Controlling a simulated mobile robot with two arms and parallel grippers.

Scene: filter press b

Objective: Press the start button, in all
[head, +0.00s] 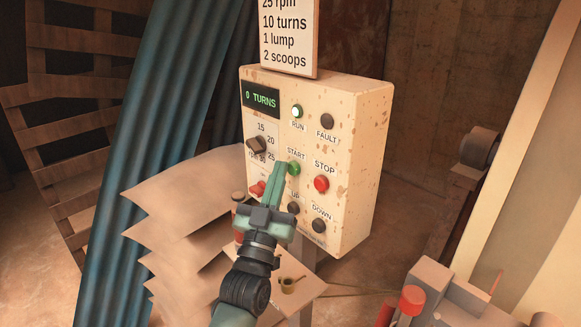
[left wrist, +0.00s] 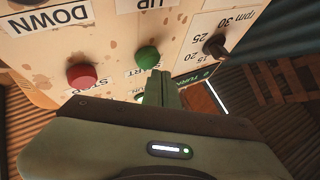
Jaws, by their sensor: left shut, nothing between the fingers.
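The green START button (head: 294,168) is on the front of a cream, rust-spotted control box (head: 356,160). It also shows in the left wrist view (left wrist: 148,57). My left gripper (head: 279,169) is shut and empty, its fingertips close beside the button. In the left wrist view the fingertips (left wrist: 160,76) overlap the button's edge; I cannot tell whether they touch it. The RUN lamp (head: 297,111) is lit and the FAULT lamp (head: 327,121) is dark. The display (head: 261,99) reads 0 TURNS. My right gripper is not in view.
The red STOP button (head: 321,184) is right of START. UP (head: 293,208) and DOWN (head: 319,226) buttons sit below. A dial (head: 256,145) and a red switch (head: 258,188) are at left. A sign (head: 289,40) tops the box. Brown sheets (head: 180,195) lie to the left.

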